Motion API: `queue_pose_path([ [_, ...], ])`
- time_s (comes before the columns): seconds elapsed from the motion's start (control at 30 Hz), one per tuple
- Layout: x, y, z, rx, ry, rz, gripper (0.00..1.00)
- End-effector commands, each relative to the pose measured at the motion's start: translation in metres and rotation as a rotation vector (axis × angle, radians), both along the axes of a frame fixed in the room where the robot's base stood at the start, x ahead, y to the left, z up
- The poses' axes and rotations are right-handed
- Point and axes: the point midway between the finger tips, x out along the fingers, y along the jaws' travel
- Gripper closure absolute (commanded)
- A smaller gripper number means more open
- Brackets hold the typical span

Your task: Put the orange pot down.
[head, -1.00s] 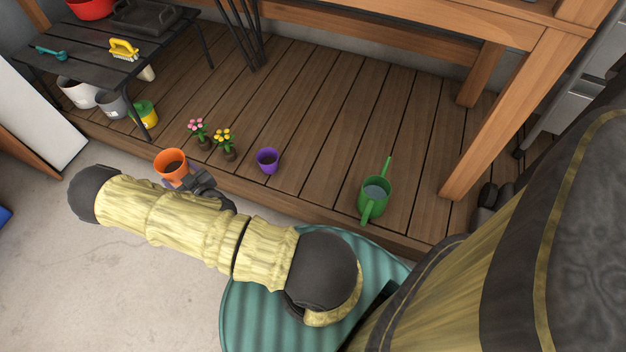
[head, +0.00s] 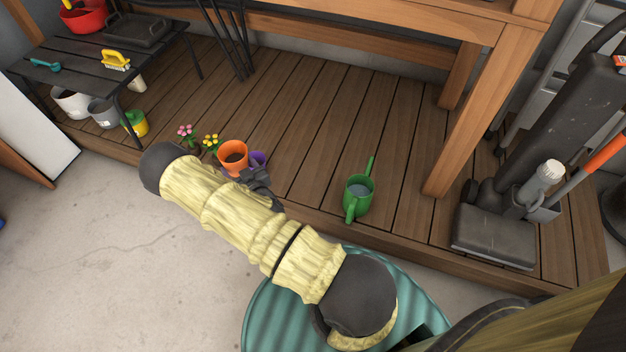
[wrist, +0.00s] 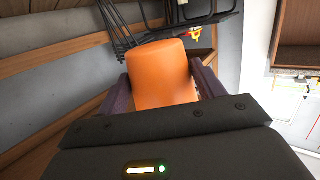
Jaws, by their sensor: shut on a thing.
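In the wrist view the orange pot (wrist: 163,76) fills the space between the two fingers of my gripper (wrist: 160,88). Whether the orange pot touches the deck cannot be told.
Pink flowers (head: 187,133) and yellow flowers (head: 211,141) stand left of the pot. A green watering can (head: 358,195) stands to the right. A black slatted table (head: 85,62) is at the left.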

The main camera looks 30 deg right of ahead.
Motion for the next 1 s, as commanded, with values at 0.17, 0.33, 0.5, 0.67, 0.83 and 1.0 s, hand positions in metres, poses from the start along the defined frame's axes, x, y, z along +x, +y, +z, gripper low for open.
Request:
queue_pose_path([
  [0.17,0.000,-0.001,0.000,0.000,-0.001,-0.002,0.62],
  [0.33,0.000,-0.003,0.000,0.000,-0.001,-0.005,0.62],
  [0.5,0.000,-0.004,0.000,0.000,-0.001,-0.007,0.62],
  [0.67,0.004,-0.012,-0.014,0.002,-0.002,-0.037,0.62],
  [0.83,0.016,-0.040,-0.056,0.005,-0.002,-0.143,0.62],
  [1.0,0.028,-0.081,-0.109,0.006,-0.001,-0.304,0.62],
])
